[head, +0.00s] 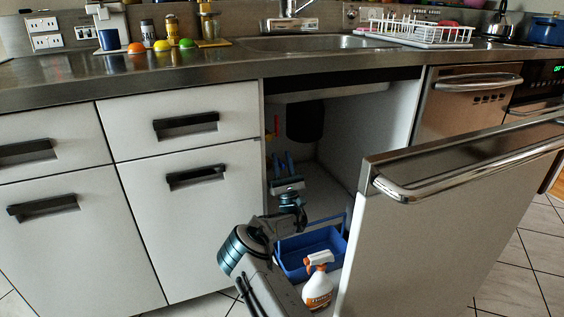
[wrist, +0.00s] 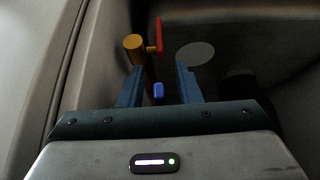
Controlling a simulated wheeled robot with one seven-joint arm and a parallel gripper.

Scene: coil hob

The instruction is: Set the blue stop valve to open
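The blue stop valve's handle (wrist: 158,91) shows in the wrist view as a short blue piece, low between my gripper's fingers. It looks foreshortened, so I cannot tell its exact angle, and its body is mostly hidden. My gripper (wrist: 159,74) is open, with one finger on each side of the blue handle and visible gaps between. In the head view my gripper (head: 281,160) is inside the open sink cabinet, near its left wall. I cannot make out the blue handle there.
A red handle (wrist: 159,35) on a brass valve (wrist: 134,47) stands just beyond the fingers. A dark cylinder (head: 305,120) hangs under the sink. A blue caddy (head: 297,262) and spray bottle (head: 318,288) sit below. The open cabinet door (head: 430,220) stands at right.

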